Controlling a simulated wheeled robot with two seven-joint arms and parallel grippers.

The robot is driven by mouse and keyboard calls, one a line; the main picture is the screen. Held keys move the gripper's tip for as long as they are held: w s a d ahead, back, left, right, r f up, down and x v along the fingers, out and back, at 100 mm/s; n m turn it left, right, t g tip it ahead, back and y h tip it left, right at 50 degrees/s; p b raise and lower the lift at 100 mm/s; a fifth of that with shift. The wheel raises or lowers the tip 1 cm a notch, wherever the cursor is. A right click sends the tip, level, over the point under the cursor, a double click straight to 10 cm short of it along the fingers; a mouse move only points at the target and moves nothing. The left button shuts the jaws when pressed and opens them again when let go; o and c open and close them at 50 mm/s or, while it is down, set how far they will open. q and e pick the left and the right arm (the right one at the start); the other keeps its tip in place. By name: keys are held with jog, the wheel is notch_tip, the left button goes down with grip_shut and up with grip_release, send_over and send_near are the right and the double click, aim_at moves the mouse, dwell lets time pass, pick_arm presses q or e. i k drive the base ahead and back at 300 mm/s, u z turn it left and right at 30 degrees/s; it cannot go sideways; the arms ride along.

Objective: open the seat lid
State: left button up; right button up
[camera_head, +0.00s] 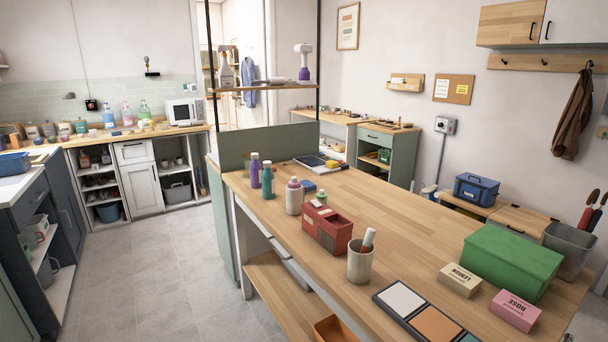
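A low bench with a light wooden top (520,219) stands by the right wall, behind the big worktable. Its top seems to be in two panels, both lying flat. I cannot tell for certain that this is the seat with the lid. A blue toolbox (476,189) rests on its left part. The green box and the worktable hide the front of the bench, and a grey bin hides part of its right end. Neither of my grippers is in view.
The wooden worktable (390,212) fills the middle and right. It holds bottles, a red box (327,228), a cup (360,262), a green box (507,260) and two small soap boxes. A grey bin (571,247) stands at right. The floor (165,262) at left is clear.

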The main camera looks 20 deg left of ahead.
aim_at(516, 218)
jog(key=z, duration=2.35)
jog(key=i, duration=2.3)
jog(key=u, duration=1.7)
jog(key=i, duration=3.1)
